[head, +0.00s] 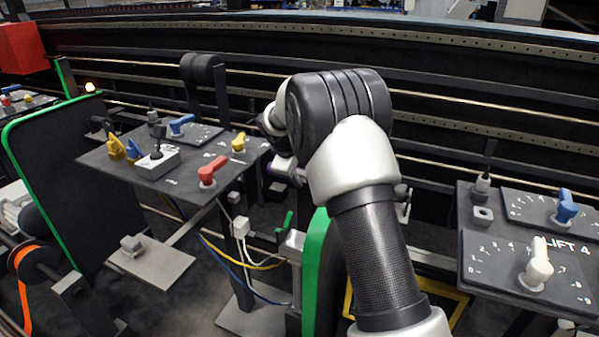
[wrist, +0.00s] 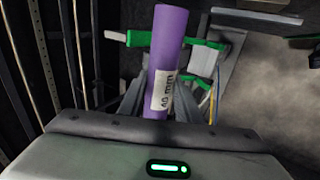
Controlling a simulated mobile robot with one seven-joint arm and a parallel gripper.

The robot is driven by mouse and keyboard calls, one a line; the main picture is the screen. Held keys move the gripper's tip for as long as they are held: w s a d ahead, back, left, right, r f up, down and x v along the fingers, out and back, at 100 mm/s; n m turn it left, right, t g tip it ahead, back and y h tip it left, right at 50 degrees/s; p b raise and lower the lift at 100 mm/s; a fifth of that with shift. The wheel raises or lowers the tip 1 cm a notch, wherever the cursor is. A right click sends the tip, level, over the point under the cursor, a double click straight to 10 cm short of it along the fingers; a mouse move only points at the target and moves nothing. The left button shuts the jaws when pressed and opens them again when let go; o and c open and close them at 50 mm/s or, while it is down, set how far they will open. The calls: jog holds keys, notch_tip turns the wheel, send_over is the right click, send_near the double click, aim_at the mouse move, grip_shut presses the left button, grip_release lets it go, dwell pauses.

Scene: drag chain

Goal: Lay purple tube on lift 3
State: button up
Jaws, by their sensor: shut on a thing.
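The purple tube (wrist: 168,45) fills the middle of the wrist view, with a white label reading 40 mm. My gripper (wrist: 160,100) is shut on its lower part in that view, and the upper part sticks out past the fingers. In the head view my gripper is mostly hidden behind my arm, and only a small sliver of purple shows. Green holders (wrist: 137,39) lie beyond the tube in the wrist view, one on each side of it. In the head view a green holder (head: 285,224) stands below and beside my arm. No lift 3 label is readable.
A control panel (head: 130,178) with coloured knobs and a joystick stands at the left. A panel (head: 505,275) labelled LIFT 4 stands at the right. Dark rails (head: 480,90) run along the back. Cables (head: 240,260) hang below the left panel.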

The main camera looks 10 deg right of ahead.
jog(key=shift+f+b, duration=6.5)
jog(key=shift+f, duration=4.05)
jog(key=o, duration=1.2)
jog(key=shift+r, duration=0.1)
jog(key=shift+o, duration=0.2)
jog(key=p+v, duration=0.4)
jog(key=v, duration=1.3)
jog(key=shift+s, duration=0.2)
jog(key=shift+a, duration=0.15)
jog(key=shift+a, duration=0.1)
